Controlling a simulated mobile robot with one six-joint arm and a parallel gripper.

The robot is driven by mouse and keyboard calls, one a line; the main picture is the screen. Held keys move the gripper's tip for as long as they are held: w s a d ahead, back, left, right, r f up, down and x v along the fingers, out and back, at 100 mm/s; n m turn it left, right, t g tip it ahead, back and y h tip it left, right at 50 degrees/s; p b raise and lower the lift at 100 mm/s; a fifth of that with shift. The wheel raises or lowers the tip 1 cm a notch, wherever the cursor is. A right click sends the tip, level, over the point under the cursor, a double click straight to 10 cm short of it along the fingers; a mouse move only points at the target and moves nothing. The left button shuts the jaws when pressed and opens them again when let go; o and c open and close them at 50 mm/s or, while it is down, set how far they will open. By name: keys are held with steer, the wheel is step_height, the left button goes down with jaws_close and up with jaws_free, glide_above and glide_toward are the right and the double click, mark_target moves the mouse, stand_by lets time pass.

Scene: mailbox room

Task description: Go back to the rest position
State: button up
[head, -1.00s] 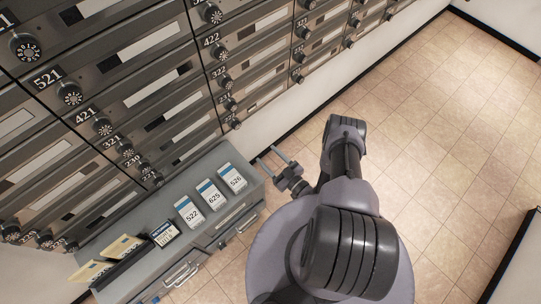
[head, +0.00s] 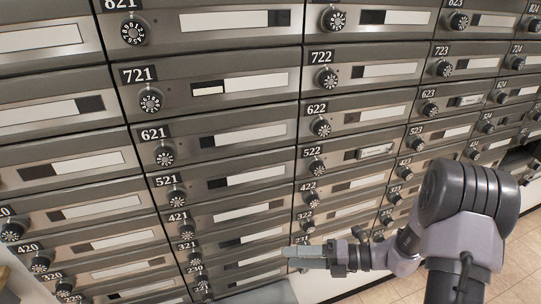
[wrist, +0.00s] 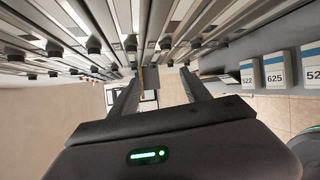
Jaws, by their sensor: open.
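My gripper (head: 302,256) is low in the head view, in front of the lower rows of the mailbox wall, with its fingers pointing left. In the wrist view my gripper (wrist: 162,82) has its two fingers spread apart, and I see nothing held between them. My arm reaches in from the right side of the head view.
Mailboxes (head: 240,138) with dials and number plates fill most of the head view. In the wrist view, labelled stacks 522 (wrist: 247,76) and 625 (wrist: 275,72) stand at the right. Tiled floor (head: 400,292) shows clear at lower right.

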steer(key=s+a+r+n+g+h, duration=0.25)
steer(key=s+r+n+h, duration=0.75)
steer(key=n, duration=0.8)
steer(key=s+d+r+n+t+h, duration=0.3)
steer(key=s+d+r+n+t, duration=0.2)
steer(key=n, duration=0.8)
steer(key=s+r, duration=0.3)
steer(key=s, duration=0.1)
steer(key=shift+d+t, duration=0.1)
steer(key=shift+t, duration=0.15)
